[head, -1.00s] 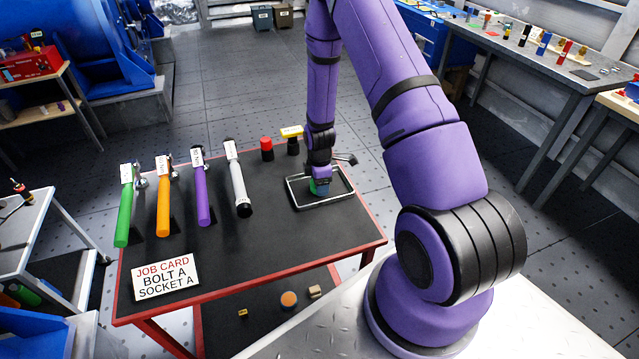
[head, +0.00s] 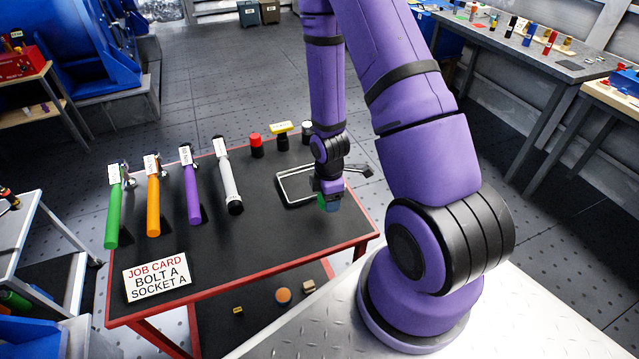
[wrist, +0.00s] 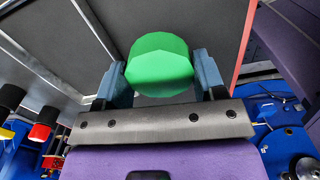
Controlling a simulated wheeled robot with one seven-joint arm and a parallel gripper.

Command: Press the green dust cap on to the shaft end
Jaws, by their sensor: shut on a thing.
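The green dust cap (wrist: 160,62) is a short, rounded green piece between the two blue-grey fingers of my gripper (wrist: 161,74) in the wrist view. The fingers are shut on its sides. In the head view my gripper (head: 329,203) is at the front right corner of the wire-framed tray (head: 288,205) on the dark bench. Only a small green-blue patch shows at the fingers there, and its height over the bench is hard to tell. No shaft end can be made out for certain. A large blue machine (head: 75,50) stands at the far left.
The red-edged bench (head: 250,250) holds several coloured-handled tools, including a green one (head: 113,205), and a job card (head: 157,277). A red-topped piece (head: 257,146) and a yellow-topped piece (head: 282,135) stand behind. A grey workbench (head: 540,68) is at the right. Open floor lies beyond.

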